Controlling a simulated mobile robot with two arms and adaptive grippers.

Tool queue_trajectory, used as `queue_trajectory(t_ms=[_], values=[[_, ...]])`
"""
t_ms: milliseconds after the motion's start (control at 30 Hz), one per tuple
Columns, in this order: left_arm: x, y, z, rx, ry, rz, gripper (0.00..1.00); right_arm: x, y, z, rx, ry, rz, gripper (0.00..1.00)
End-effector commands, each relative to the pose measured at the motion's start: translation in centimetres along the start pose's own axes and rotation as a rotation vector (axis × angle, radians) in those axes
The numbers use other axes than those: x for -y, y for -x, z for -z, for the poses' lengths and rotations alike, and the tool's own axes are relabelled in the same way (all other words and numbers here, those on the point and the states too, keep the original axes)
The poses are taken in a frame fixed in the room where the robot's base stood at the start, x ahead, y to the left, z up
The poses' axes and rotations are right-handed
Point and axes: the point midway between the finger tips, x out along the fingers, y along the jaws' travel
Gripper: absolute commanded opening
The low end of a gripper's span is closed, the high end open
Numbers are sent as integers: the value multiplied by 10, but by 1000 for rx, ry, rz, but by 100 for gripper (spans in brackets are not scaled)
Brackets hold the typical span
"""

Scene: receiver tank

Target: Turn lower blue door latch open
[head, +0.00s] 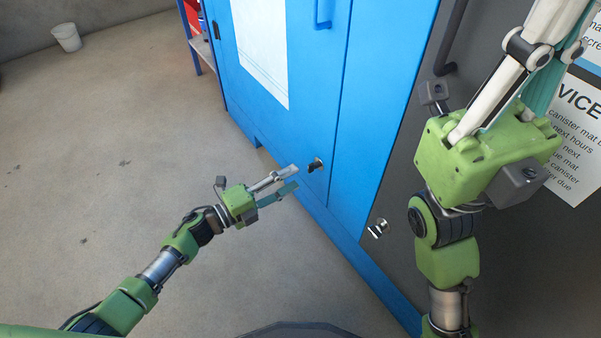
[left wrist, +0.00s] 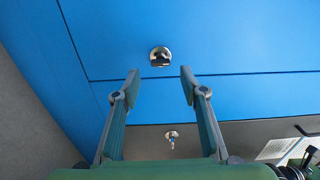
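The blue door (head: 290,130) carries a small metal latch with a dark knob (head: 315,165) low down. In the left wrist view the latch (left wrist: 160,56) sits just ahead of the fingertips, centred between them. My left gripper (head: 294,178) is open and empty, pointing at the latch from the left with a small gap; it also shows open in the left wrist view (left wrist: 160,80). My right gripper (head: 580,15) is at the upper right, in front of the dark panel; its fingertips run out of the frame.
A second metal latch (head: 378,228) is on the dark grey panel (head: 400,190), right of the blue door. A blue handle (head: 322,14) is higher up. Printed signs (head: 570,140) are behind my right arm. Concrete floor (head: 110,120) is open at left, with a white bucket (head: 66,38) far back.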

Motion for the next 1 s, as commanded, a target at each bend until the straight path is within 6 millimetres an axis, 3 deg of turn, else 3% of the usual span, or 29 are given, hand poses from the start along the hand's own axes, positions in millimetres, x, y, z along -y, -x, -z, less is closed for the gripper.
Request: queue_trajectory(t_ms=[200,400,1000], values=[[-1,46,0,1,1,-2,40,0,0,0,-1,0,0,0],[0,66,0,0,2,0,40,0,0,0,-2,0,0,0],[0,69,0,0,1,1,40,0,0,1,-2,0,0,0]])
